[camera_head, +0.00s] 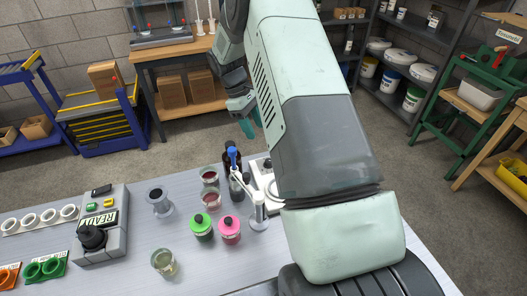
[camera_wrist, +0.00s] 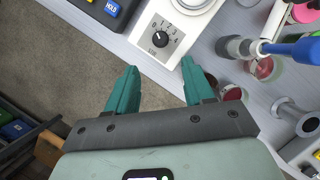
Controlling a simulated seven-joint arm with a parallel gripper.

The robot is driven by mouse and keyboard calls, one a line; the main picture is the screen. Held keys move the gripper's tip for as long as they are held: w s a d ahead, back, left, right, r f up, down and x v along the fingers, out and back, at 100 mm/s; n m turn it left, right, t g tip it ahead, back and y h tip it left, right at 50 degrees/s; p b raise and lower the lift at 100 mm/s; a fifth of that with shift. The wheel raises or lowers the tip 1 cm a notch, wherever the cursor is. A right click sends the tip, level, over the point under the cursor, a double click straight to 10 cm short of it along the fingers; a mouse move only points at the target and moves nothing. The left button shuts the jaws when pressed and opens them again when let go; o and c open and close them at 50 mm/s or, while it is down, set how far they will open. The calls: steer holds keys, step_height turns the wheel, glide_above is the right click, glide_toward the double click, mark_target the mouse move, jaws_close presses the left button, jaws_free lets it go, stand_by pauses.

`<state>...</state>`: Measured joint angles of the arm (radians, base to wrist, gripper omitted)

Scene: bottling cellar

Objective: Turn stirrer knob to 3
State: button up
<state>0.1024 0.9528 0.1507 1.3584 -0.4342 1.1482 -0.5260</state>
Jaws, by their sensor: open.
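The stirrer (camera_wrist: 146,47) is a white box with a round white plate above. Its black knob (camera_wrist: 160,40) sits on the front face amid small printed numbers. The pointer mark is small, and I cannot tell for sure which number it meets. In the head view the stirrer (camera_head: 262,172) is partly hidden behind my arm and a white stand. My gripper (camera_wrist: 158,68) is open and empty, its teal fingers apart, with the knob showing beyond the gap between them. In the head view my gripper (camera_head: 249,112) hangs past the table's far edge, apart from the stirrer.
Beside the stirrer stand a blue-topped dispenser (camera_wrist: 297,49), dark bottles and glass jars. Pink (camera_head: 229,230) and green (camera_head: 201,227) capped jars stand nearer. A grey device reading READY (camera_head: 100,226) is at left. A box marked HOLD (camera_wrist: 111,8) lies left of the stirrer in the wrist view.

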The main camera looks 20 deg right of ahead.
mark_target(268, 161)
steer(key=x, duration=1.2)
steer(key=shift+w+a+f, duration=0.1)
steer(key=shift+w+f, duration=0.05)
steer(key=shift+f, duration=0.05)
jaws_close()
